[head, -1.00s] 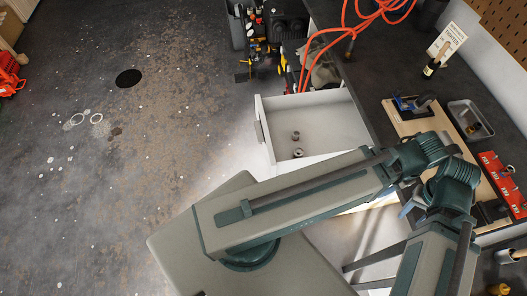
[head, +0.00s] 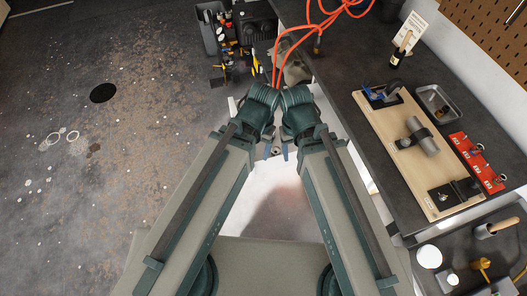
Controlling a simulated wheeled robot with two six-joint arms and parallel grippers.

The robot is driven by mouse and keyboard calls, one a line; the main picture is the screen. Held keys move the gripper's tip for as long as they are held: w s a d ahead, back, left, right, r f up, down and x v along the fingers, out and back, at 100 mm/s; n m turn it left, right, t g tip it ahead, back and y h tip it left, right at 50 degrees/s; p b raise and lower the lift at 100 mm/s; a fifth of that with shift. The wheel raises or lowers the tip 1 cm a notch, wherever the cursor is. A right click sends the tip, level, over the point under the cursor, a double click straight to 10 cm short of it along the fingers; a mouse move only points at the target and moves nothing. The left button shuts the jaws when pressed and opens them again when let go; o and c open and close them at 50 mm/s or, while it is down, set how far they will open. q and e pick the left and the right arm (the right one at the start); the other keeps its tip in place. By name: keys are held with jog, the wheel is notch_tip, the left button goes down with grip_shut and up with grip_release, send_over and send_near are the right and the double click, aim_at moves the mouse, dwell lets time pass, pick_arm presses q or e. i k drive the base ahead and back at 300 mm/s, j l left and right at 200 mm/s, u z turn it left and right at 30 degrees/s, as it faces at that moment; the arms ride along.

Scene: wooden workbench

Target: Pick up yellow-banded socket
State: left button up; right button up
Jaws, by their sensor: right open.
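The white drawer (head: 232,106) at the bench's left side is mostly hidden behind my two arms. A small grey metal piece (head: 276,150), perhaps a socket, shows between my grippers over the drawer. I cannot make out a yellow band on it. My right gripper (head: 291,151) points down over the drawer, open, with its blue fingertips just right of this piece. My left gripper (head: 267,151) is just left of it, mostly hidden by its own wrist; its jaw state is unclear. The two wrists are very close together.
The bench at right holds a wooden board (head: 405,150) with tools, a metal tray (head: 436,103) and a red rack (head: 477,162). An orange hose (head: 318,28) lies at the back. Dark bins (head: 210,30) stand beyond the drawer. The floor at left is open.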

aim_at(276, 150)
jog(key=z, duration=1.85)
jog(key=u, duration=1.85)
jog(key=j, duration=0.4)
jog(key=k+j, duration=0.1)
jog(key=j, duration=0.25)
